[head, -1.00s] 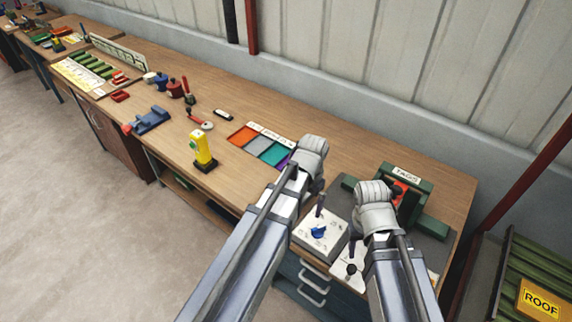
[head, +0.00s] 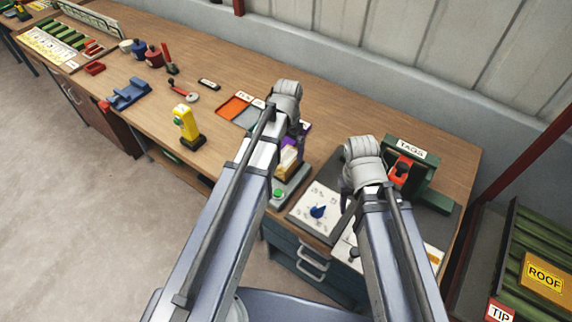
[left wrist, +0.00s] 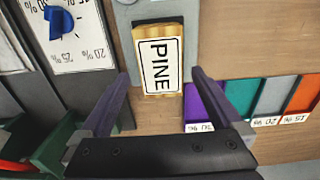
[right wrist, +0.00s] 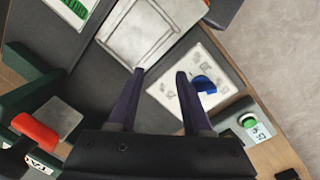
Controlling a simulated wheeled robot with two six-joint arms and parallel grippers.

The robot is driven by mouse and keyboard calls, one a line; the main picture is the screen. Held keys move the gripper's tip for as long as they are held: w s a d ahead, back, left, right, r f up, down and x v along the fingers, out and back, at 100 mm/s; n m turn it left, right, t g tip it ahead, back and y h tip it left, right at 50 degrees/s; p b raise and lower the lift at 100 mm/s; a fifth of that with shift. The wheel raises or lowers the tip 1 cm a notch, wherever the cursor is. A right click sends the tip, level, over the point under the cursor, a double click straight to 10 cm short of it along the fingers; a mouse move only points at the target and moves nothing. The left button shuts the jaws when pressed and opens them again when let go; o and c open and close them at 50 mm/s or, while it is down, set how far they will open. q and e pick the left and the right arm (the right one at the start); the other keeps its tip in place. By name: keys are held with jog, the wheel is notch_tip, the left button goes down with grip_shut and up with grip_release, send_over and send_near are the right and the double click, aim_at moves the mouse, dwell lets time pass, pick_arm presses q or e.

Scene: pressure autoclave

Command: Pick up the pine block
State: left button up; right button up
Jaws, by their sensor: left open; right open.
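The pine block (left wrist: 159,60) is pale wood with a white PINE label, and its top faces the left wrist camera. In the head view the block (head: 290,160) sits on a small grey device with a green button, partly hidden by my left arm. My left gripper (left wrist: 155,82) is open and empty. Its two purple fingers are on either side of the label's lower end in the left wrist view; I cannot tell the height gap. My right gripper (right wrist: 160,75) is open and empty, above the dial panel and grey mat area.
The dial panel (head: 317,212) with a blue knob is right of the grey device (head: 284,192). The green TAGS stand (head: 433,172) is at the right. Coloured percent trays (head: 236,106) lie behind my left gripper. A yellow meter (head: 186,124) stands to the left.

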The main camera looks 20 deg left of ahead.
aim_at(286, 157)
pick_arm(q)
jog(key=shift+s+a+f+b, duration=0.1)
jog(key=shift+s+f+b, duration=0.05)
jog(key=shift+f+b, duration=1.2)
jog(key=shift+s+a+f+b, duration=0.1)
jog(key=shift+f+b, duration=1.15)
jog(key=shift+b, duration=0.05)
pick_arm(e)
jog(key=shift+f, duration=2.65)
pick_arm(q)
jog(key=shift+r, duration=0.1)
pick_arm(e)
jog(key=shift+r, duration=0.1)
jog(key=shift+s, duration=0.1)
pick_arm(q)
jog(key=c, duration=1.5)
pick_arm(e)
jog(key=shift+r, duration=0.1)
